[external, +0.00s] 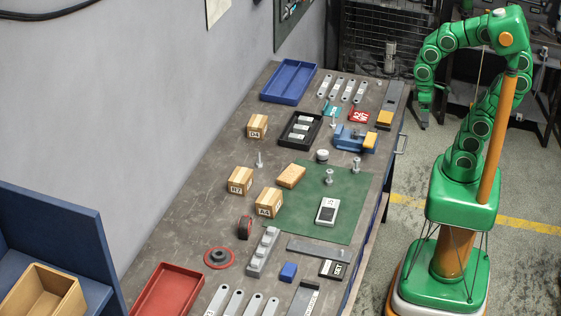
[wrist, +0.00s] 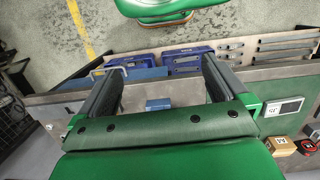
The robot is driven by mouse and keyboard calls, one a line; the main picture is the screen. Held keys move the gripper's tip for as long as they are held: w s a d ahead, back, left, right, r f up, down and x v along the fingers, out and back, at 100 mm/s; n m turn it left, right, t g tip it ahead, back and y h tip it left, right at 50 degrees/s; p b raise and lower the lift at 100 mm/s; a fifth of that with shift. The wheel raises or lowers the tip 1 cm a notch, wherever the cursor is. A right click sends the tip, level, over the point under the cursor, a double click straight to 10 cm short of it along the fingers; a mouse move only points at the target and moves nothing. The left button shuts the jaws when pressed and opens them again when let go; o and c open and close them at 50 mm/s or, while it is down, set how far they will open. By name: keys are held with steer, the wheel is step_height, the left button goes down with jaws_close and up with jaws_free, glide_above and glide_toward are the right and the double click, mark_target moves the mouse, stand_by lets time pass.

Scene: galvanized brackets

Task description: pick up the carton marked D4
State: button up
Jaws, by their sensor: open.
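The carton marked D4 (external: 257,126) is a small tan box, upright near the wall side of the bench in the external view. Two similar cartons, marked H7 (external: 240,181) and what looks like A6 (external: 268,202), stand closer to the camera. My gripper (external: 424,118) hangs beyond the bench's right edge, well apart from the D4 carton. In the wrist view my gripper (wrist: 162,68) is open with nothing between its fingers. A carton (wrist: 281,146) shows at the lower right there, its mark too small to read.
A black tray (external: 300,130) with metal parts and a blue vise (external: 352,137) lie right of the D4 carton. A blue tray (external: 289,81) is behind it. A bolt (external: 259,160) stands in front.

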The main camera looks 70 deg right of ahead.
steer(key=w+d+n+h, duration=0.2)
steer(key=w+n, duration=0.1)
steer(key=w, duration=0.9)
steer(key=w+d+n+t+h, duration=0.1)
steer(key=w+d+n+h, duration=0.2)
steer(key=w, duration=0.8)
steer(key=w+d+n+h, duration=0.15)
steer(key=w+n, duration=0.25)
steer(key=w, duration=0.8)
steer(key=n+t+h, duration=0.5)
steer(key=n+t, duration=0.1)
steer(key=n, duration=0.6)
glide_toward(259, 125)
steer(key=shift+y, duration=0.25)
steer(key=shift+x, duration=4)
steer(key=shift+s+r, duration=0.1)
steer(key=c, duration=1.2)
